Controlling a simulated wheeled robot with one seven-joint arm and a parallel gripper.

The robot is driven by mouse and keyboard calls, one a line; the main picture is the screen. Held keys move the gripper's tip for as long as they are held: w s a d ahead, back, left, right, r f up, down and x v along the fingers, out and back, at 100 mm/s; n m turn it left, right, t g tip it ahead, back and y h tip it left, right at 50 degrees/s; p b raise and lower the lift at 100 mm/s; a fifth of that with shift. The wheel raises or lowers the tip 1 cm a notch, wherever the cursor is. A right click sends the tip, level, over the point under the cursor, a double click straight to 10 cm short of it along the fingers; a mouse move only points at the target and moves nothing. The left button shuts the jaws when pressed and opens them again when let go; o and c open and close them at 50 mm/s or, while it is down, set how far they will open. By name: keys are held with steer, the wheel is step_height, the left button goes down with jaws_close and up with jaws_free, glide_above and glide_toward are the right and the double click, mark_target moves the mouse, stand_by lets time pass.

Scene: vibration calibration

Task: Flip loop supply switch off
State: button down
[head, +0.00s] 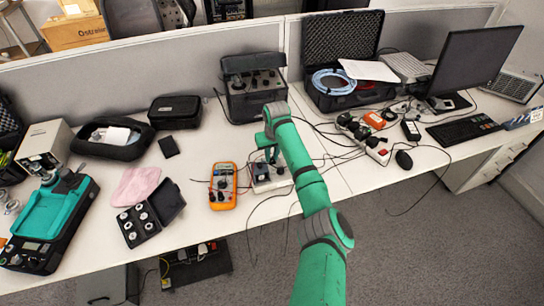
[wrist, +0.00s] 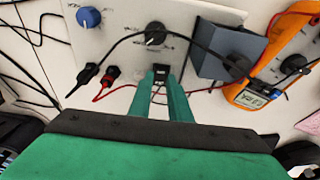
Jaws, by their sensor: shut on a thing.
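A light grey panel box (wrist: 110,35) carries a blue knob, a black knob and a small black switch (wrist: 160,66). It also shows in the head view (head: 262,187), partly hidden by my arm. My gripper (wrist: 163,82) is at the panel's near edge, its green fingers close together at the black switch. The fingers partly cover the switch, so its on or off position cannot be read. In the head view my gripper (head: 272,156) is above the panel box, its fingertips hard to make out.
An orange multimeter (head: 223,186) lies beside the panel. A dark blue-grey block (wrist: 222,50) stands on the panel's right side in the wrist view. Black and red leads (wrist: 112,74) cross the panel. A black-cased instrument (head: 254,88) stands behind.

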steer(key=shift+w+g, duration=0.1)
steer(key=shift+g, duration=0.3)
steer(key=c, duration=1.6)
jaws_free()
steer(key=shift+c, duration=0.2)
steer(key=shift+r, duration=0.5)
step_height(320, 180, up, 10)
steer(key=s, duration=0.1)
steer(key=shift+s+d+f, duration=0.15)
steer(key=shift+s+d, duration=0.05)
